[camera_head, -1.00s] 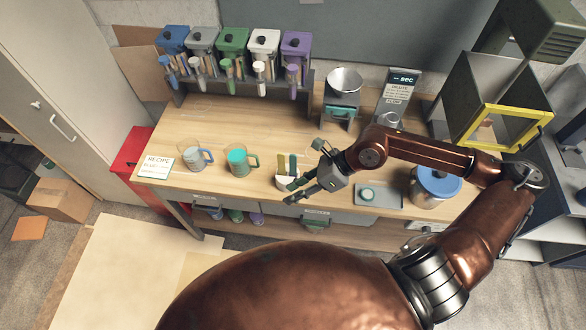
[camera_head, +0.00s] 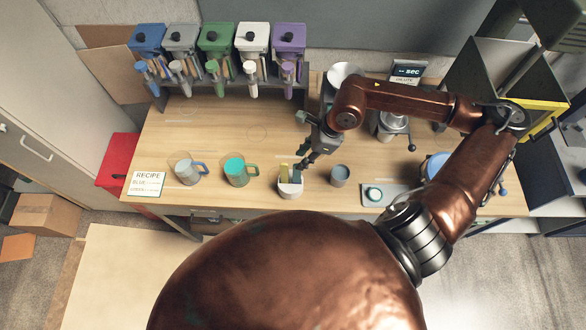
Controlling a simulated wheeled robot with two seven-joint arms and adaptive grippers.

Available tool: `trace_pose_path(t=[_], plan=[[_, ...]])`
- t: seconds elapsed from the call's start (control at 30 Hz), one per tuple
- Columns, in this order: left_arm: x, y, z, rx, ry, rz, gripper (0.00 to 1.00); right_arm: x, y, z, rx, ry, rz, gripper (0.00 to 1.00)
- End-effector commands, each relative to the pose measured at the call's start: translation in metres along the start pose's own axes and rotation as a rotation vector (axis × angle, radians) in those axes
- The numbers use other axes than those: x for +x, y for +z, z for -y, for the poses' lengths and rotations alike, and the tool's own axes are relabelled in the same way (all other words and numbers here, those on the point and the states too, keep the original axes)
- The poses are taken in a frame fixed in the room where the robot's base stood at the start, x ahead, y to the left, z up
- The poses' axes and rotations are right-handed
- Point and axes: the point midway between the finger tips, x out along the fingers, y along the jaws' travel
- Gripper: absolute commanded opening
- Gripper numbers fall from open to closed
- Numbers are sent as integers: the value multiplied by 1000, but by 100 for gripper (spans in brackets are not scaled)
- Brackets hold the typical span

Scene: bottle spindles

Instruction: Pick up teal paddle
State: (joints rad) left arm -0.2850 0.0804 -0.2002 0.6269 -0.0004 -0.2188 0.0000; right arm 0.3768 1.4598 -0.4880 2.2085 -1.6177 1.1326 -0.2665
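A small white holder (camera_head: 290,190) stands near the front edge of the wooden table, with a yellow-olive paddle (camera_head: 284,172) upright in it. A dark teal piece (camera_head: 297,177), apparently the teal paddle, shows at the holder's right side, partly covered by my fingers. My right gripper (camera_head: 307,163) reaches down just above and right of the holder, its fingers close to the teal piece. Whether they touch it or are closed on it cannot be told. My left gripper is not in view.
Left of the holder stand a teal-filled mug (camera_head: 236,171) and a blue-grey mug (camera_head: 187,169). A small grey cup (camera_head: 340,175) stands close on the right, then a grey tray (camera_head: 371,204). Bottles hang from a dispenser rack (camera_head: 216,75) behind. The mid-left table is clear.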

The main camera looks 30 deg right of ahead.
Motion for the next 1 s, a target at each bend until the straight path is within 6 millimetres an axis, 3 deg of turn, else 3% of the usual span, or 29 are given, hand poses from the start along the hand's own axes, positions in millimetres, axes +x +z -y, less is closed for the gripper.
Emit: trace_pose_path(t=[0.2,0.3,0.5,0.7,0.83,1.0], plan=[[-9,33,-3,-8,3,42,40,18,-7,-3,18,-3,-2,28],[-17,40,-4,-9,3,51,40,29,-6,-5,19,-3,0,28],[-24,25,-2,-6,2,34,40,57,-6,-5,18,-5,-1,28],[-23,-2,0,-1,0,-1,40,65,-7,-5,16,-6,-2,28],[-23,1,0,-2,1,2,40,65,-6,-5,15,-5,-2,27],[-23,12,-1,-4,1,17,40,65,-6,-5,15,-5,-2,15]])
